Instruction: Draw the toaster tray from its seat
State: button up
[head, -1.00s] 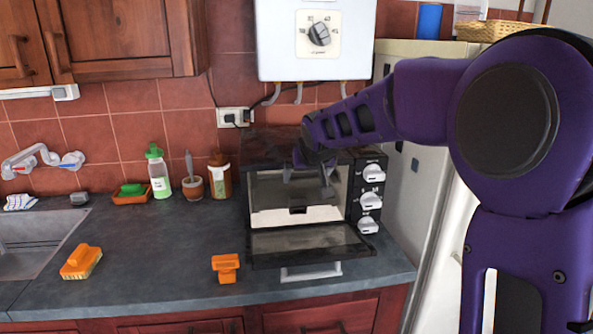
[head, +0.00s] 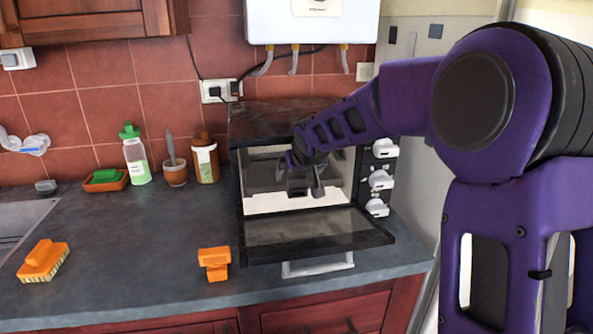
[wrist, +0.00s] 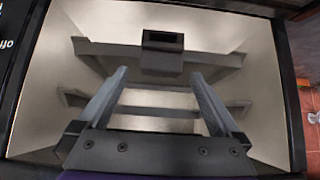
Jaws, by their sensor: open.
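The toaster oven (head: 262,122) stands on the counter with its glass door (head: 315,232) folded down. In the wrist view, the toaster tray (wrist: 100,50) shows inside the pale oven cavity as a grey strip with a dark block-like handle (wrist: 162,60) at its middle. My gripper (head: 300,182) is at the oven mouth, partly hiding the tray in the head view. Its two fingers (wrist: 160,76) are apart and empty, pointing toward the handle, one on either side of its line. I see no contact with it.
Knobs (head: 380,180) line the oven's right side. An orange tool (head: 214,262) lies left of the door, and an orange brush (head: 43,262) farther left. Bottles and a pot (head: 175,173) stand at the back. The counter between them (head: 130,235) is clear.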

jog(key=shift+w+a+f, duration=0.1)
jog(key=shift+w+f, duration=0.35)
jog(key=shift+w, duration=0.05)
jog(key=shift+c, duration=0.2)
